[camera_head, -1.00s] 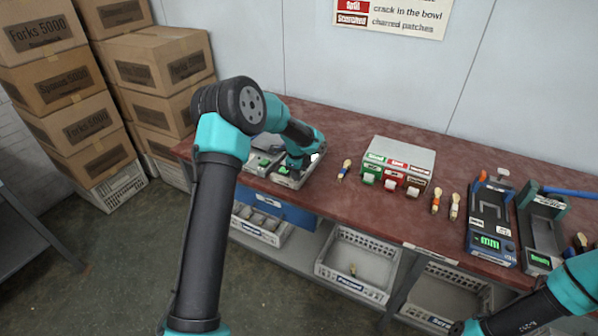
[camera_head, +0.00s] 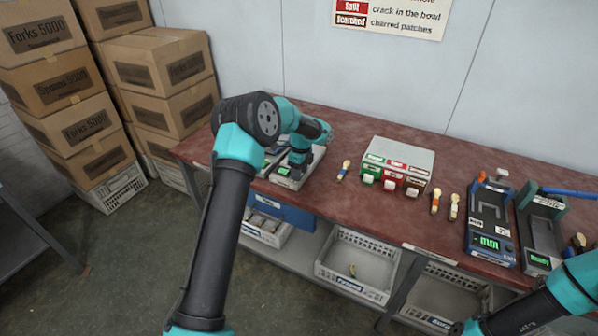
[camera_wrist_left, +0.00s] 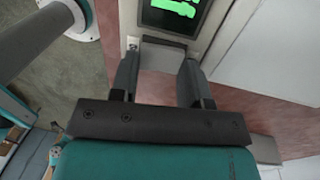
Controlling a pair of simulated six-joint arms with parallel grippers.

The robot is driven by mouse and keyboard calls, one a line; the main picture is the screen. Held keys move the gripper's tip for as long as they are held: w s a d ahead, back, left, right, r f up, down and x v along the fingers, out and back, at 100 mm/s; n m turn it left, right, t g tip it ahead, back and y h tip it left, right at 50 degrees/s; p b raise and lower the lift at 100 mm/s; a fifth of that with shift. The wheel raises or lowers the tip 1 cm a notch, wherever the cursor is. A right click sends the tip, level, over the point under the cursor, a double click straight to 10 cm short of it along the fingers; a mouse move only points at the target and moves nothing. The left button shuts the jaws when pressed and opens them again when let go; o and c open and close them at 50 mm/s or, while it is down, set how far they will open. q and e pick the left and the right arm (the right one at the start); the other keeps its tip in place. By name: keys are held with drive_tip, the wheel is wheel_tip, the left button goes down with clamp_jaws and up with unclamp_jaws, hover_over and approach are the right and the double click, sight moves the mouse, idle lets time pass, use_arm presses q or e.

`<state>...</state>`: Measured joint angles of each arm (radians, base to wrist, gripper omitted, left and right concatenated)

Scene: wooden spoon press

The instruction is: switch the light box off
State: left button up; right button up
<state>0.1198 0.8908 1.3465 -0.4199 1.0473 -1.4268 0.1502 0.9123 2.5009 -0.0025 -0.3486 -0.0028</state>
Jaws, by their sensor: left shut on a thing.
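A pale light box (camera_head: 285,184) with a small green-lit dark panel sits near the left end of the red bench in the head view. In the left wrist view the green shows at the top on the light box (camera_wrist_left: 205,35). My left gripper (camera_head: 298,163) is down at this box. In the wrist view its two fingers (camera_wrist_left: 163,80) stand on either side of a grey block (camera_wrist_left: 163,57) at the box's near end, and it is shut on that block. My right gripper is out of view.
A wooden spoon (camera_head: 343,170) with a blue part lies right of the light box. A grey label box (camera_head: 410,152) stands mid-bench, with gauges (camera_head: 489,215) farther right. Crates (camera_head: 355,265) sit below the bench. Stacked cartons (camera_head: 160,60) stand at the left.

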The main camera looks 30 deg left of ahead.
use_arm(q)
drive_tip(key=o, duration=0.9)
drive_tip(key=shift+r, duration=0.1)
drive_tip(key=r, duration=0.5)
drive_tip(key=w+r, duration=0.1)
drive_tip(key=r, duration=0.5)
drive_tip(key=w+r, duration=0.1)
drive_tip(key=r, duration=0.5)
drive_tip(key=shift+w, duration=0.2)
